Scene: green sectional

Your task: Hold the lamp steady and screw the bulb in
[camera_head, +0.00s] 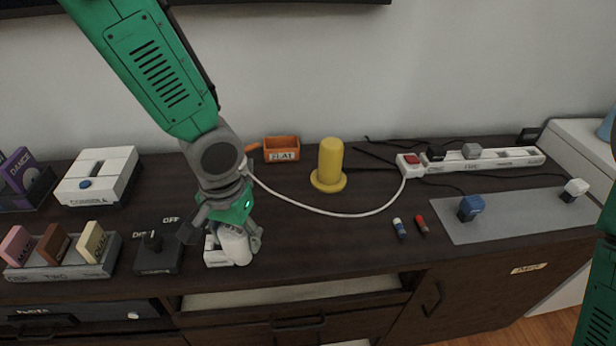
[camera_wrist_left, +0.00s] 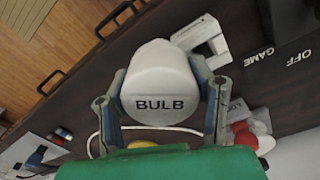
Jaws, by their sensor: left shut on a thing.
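A white bulb (camera_wrist_left: 160,88) marked BULB sits between the fingers of my left gripper (camera_wrist_left: 160,100). In the head view, my left gripper (camera_head: 222,225) is shut on the bulb (camera_head: 236,246) near the table's front edge, at a small white holder (camera_head: 214,250). I cannot tell whether the bulb still touches the holder. A yellow upright post (camera_head: 331,160) with a round foot stands at mid-table, apart from the gripper; I cannot tell if it is the lamp. My right gripper is not in view; only part of a green arm shows at the right edge.
A white cord (camera_head: 340,213) curves to a power strip (camera_head: 480,158). An orange tray (camera_head: 282,150) stands at the back. A switch box (camera_head: 158,254) and cartridge rack (camera_head: 62,262) lie left. Two small batteries (camera_head: 400,228) lie beside the grey mat (camera_head: 510,213). The front middle is clear.

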